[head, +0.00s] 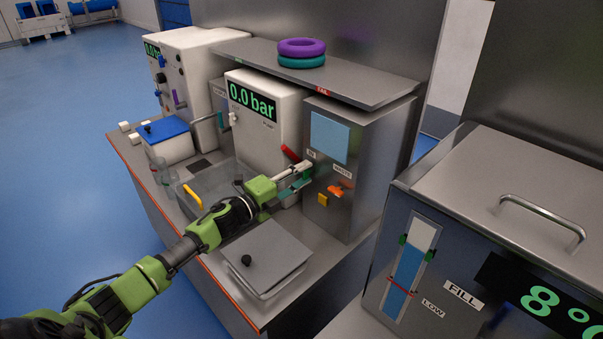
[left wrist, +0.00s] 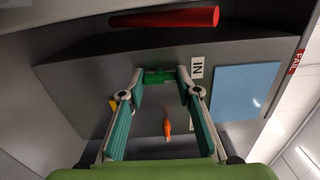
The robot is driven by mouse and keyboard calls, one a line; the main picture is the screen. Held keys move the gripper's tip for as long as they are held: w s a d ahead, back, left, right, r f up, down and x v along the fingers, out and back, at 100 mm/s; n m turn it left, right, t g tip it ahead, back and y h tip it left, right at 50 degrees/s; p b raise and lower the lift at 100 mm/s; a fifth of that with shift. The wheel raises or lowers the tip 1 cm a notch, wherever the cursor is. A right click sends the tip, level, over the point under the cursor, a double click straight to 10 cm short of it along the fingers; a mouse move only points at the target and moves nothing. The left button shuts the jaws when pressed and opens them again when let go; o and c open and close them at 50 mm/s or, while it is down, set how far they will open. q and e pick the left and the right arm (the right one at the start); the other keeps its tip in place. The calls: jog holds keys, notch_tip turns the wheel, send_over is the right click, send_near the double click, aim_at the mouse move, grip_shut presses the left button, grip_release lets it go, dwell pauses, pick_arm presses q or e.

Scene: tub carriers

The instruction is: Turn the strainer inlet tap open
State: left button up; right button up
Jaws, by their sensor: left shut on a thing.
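The strainer inlet tap has a green handle (left wrist: 158,79) beside the "IN" label (left wrist: 197,68) on the grey cabinet front (head: 330,222). In the left wrist view the handle lies between my fingertips. My left gripper (head: 303,174) is at the cabinet front, its fingers closed on the green handle; it also fills the left wrist view (left wrist: 161,74). In the head view the fingers largely hide the handle. My right gripper is in neither view.
An orange tap (head: 340,190) sits right of my gripper by the "WASTE" label, with a yellow part (head: 323,200) below. A red bar (head: 290,154) juts out close above my fingers. A lidded tub (head: 266,255) stands on the counter below my arm.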

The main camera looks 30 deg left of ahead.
pick_arm(q)
jog(key=shift+n, duration=0.4)
jog(key=o, duration=1.1)
jog(key=v, duration=1.2)
jog(key=shift+a, duration=0.1)
